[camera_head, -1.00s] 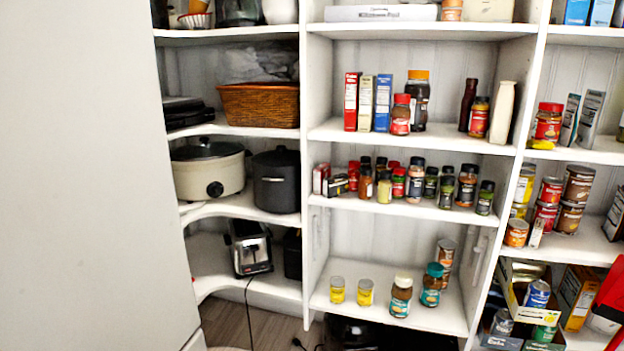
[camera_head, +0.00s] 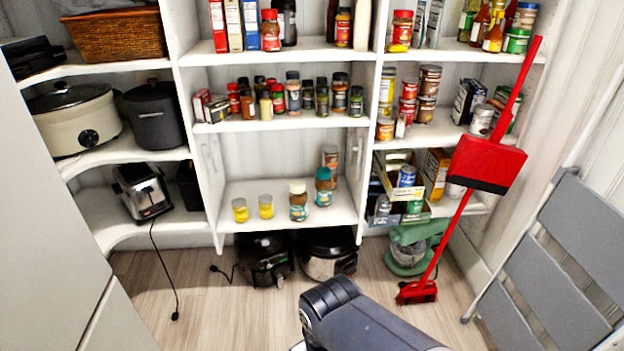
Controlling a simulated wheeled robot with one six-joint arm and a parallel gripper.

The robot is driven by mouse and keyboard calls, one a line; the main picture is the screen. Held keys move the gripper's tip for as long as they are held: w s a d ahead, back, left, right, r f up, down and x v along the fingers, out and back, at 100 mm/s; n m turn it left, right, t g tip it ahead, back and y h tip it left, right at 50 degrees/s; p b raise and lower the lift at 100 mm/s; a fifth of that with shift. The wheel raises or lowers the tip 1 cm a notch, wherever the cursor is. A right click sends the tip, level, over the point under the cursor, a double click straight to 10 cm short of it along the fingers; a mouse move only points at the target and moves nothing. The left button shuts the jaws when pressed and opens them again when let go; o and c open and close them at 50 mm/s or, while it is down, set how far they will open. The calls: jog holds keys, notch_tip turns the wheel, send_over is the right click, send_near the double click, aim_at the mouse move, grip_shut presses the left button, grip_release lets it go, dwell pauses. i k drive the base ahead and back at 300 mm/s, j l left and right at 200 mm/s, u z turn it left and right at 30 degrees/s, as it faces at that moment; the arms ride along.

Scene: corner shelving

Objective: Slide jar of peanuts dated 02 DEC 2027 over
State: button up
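The low middle shelf (camera_head: 275,216) holds several jars. A cream-lidded jar (camera_head: 298,201) with brown contents and a teal label stands near its front. A teal-lidded jar (camera_head: 323,187) stands to its right, with a taller brown container (camera_head: 331,158) behind it. Two small yellow-labelled jars, the left one (camera_head: 240,210) and the right one (camera_head: 265,206), stand to the left. No date is readable, so I cannot tell which jar is the peanuts dated 02 DEC 2027. Part of my arm shows at the bottom, below and in front of this shelf. My gripper is not visible.
Spice jars crowd the shelf above (camera_head: 280,122). Black cookers (camera_head: 264,259) stand on the floor under the low shelf. A red broom and dustpan (camera_head: 487,163) and a grey folding ladder (camera_head: 555,265) are at right.

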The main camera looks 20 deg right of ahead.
aim_at(322, 181)
jog(key=i+l+z, duration=0.25)
jog(key=i, duration=0.6)
jog(key=i+l+z, duration=0.25)
jog(key=i, duration=0.6)
